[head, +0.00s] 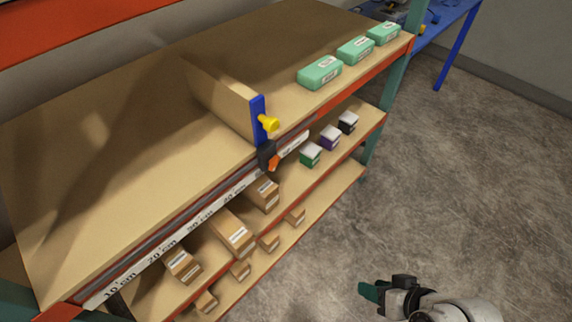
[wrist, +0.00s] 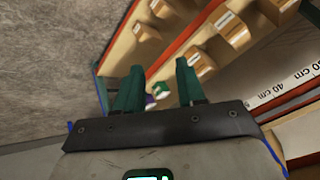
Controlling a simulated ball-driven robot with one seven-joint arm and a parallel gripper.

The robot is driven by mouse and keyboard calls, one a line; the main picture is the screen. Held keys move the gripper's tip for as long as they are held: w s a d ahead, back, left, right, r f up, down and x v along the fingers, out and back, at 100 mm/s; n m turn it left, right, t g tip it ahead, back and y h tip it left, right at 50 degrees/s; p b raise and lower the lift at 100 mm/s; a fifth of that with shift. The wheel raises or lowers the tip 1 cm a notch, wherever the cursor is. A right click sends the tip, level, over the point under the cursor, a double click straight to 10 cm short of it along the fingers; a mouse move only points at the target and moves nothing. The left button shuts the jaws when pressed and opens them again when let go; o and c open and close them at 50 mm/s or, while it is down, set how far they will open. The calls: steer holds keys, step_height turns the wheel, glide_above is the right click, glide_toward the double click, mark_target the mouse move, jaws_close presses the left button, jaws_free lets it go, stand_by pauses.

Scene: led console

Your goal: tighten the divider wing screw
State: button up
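The yellow wing screw (head: 268,123) sticks out from the front of the blue divider bracket (head: 258,108) at the shelf's front edge. The bracket holds the front end of the upright wooden divider (head: 217,95). A black clamp with an orange lever (head: 269,157) sits just below on the rail. My gripper (head: 371,291) is at the lower right in the head view, out over the floor, well apart from the screw. In the wrist view my gripper (wrist: 161,82) shows two green fingers spread apart with nothing held between them. The screw does not show there.
Three green boxes (head: 320,73) stand on the top shelf right of the divider. Lower shelves hold several cardboard boxes (head: 231,233) and small dark and green boxes (head: 330,138). A scale strip (head: 187,238) runs along the front edge. The concrete floor (head: 450,180) is clear.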

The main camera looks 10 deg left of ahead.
steer(key=w+a+r+n+t+y+b, duration=0.1)
steer(key=w+a+r+t+y+b, duration=0.2)
steer(key=w+a, duration=0.5)
steer(key=t+y, duration=0.3)
steer(key=y, duration=0.3)
glide_toward(277, 163)
steer(key=p+x, duration=0.2)
steer(key=x, duration=0.5)
steer(key=shift+w+a+p, duration=0.3)
steer(key=shift+p, duration=0.1)
jaws_close()
